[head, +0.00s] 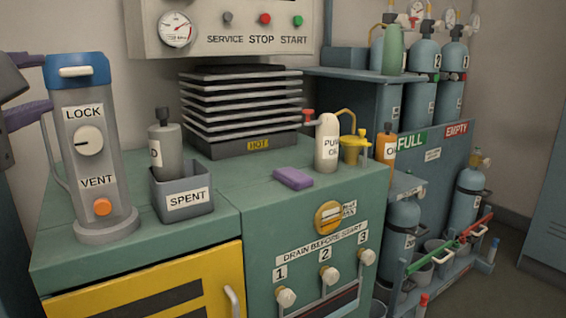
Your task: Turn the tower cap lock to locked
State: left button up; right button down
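The tower (68,185) is a grey cylinder standing upright at the left of the green bench. Its blue cap (92,77) carries a white bar handle (75,71) lying roughly level. On its front is a round white knob (88,141) between the words LOCK above and VENT below; its small dark mark seems to point right, between the two words. An orange button (102,207) sits under VENT. My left gripper (44,84) is at the left edge, its two purple fingers apart, beside the tower's upper left side. I cannot tell whether it touches. My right gripper is not in view.
A black plate stack (240,135) marked HOT is behind.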

aim_at(87, 140)
jog(key=k+l, duration=0.15)
jog(key=k, duration=0.25)
jog(key=k+l, duration=0.2)
jog(key=k, duration=0.25)
